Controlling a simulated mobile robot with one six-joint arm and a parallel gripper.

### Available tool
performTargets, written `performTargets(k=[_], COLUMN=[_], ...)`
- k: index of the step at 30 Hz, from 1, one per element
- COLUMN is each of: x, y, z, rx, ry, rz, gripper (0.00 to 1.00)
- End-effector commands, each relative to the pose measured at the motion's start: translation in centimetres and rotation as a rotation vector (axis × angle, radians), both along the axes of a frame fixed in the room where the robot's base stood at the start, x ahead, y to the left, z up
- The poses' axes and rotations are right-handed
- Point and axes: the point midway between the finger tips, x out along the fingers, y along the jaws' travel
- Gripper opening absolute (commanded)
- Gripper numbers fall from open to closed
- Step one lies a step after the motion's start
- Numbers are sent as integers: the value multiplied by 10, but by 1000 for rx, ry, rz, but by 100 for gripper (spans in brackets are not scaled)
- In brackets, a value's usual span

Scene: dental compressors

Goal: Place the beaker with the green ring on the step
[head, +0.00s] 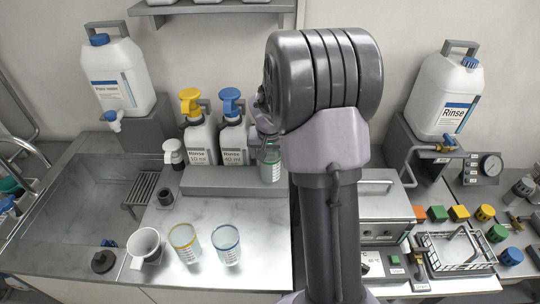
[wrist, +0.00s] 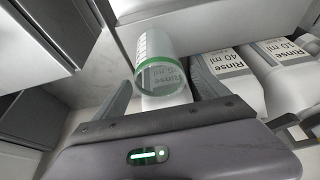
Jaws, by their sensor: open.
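The clear beaker with the green ring (head: 269,171) appears to stand upright on the grey step (head: 218,181), at its right part beside my arm. In the wrist view the beaker (wrist: 158,62) shows with its green-ringed rim towards me, and a label is seen through it. My gripper (wrist: 205,108) is open, with its fingers spread apart. In the head view my gripper (head: 263,130) is partly hidden by my arm, just above the beaker.
Two Rinse bottles, with a yellow pump (head: 190,100) and a blue pump (head: 230,100), stand behind the step. An orange-ringed beaker (head: 184,243), a blue-ringed beaker (head: 227,245) and a white jug (head: 145,246) stand in front. A sink (head: 80,200) lies left.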

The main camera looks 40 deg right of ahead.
Motion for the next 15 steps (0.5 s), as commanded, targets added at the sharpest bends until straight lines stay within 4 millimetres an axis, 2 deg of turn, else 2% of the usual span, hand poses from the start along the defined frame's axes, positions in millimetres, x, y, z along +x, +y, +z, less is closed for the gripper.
performTargets(k=[1,3,6,11,14,15], x=[-3,-10,-17,-24,-38,-50], y=[3,8,13,20,52,77], z=[19,37,57,75,105,124], rx=[-3,-2,-1,0,15,29], ry=[-4,-4,-3,-4,-28,-47], rz=[1,1,0,3,27,50], gripper=[84,84,84,84,84,84])
